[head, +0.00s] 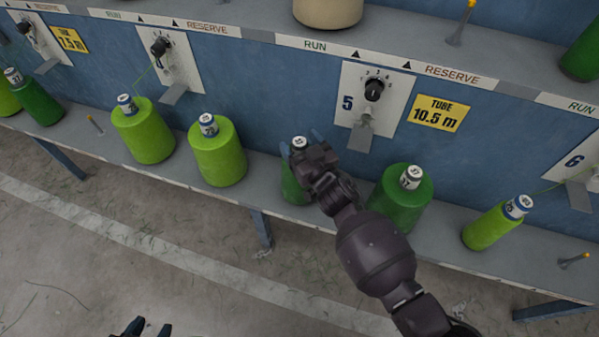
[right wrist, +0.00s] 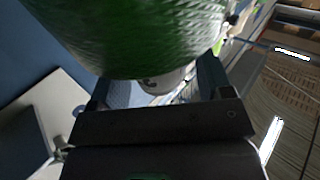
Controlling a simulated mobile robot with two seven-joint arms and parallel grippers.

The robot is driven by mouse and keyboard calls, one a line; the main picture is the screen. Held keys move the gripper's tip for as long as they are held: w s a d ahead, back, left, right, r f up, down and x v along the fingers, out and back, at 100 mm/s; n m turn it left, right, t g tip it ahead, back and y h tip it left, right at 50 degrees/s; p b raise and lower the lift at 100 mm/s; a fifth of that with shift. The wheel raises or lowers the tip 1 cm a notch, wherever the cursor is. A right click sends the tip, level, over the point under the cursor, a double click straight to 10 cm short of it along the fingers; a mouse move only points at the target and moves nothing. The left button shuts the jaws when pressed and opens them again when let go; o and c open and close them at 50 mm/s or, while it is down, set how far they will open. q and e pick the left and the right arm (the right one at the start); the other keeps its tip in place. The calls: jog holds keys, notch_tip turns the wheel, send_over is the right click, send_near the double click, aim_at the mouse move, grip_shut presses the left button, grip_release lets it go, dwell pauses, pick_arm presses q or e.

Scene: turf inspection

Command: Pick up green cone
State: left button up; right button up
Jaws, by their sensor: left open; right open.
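A dark green cone (head: 293,188) stands on the lower grey shelf, partly hidden by my right gripper (head: 299,145). My right gripper is open, with its blue fingers either side of the cone's white top. In the right wrist view the green cone (right wrist: 130,35) fills the upper part, and its pale tip shows between the open fingers (right wrist: 155,85). I cannot tell whether the fingers touch it. A larger dark green cone (head: 398,203) stands just right of my right wrist. My left gripper (head: 148,328) is open and empty at the bottom edge, away from the shelf.
Lime cones (head: 218,155) stand to the left on the shelf (head: 262,172), and another lime cone (head: 490,228) leans to the right. A blue panel with a number 5 plate (head: 352,95) and a yellow tube label (head: 440,113) rises behind. A cream cone (head: 328,10) sits on the upper shelf.

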jog(key=shift+w+a, duration=0.15)
jog(key=shift+w, duration=0.15)
grip_shut()
jog(key=shift+r, duration=0.15)
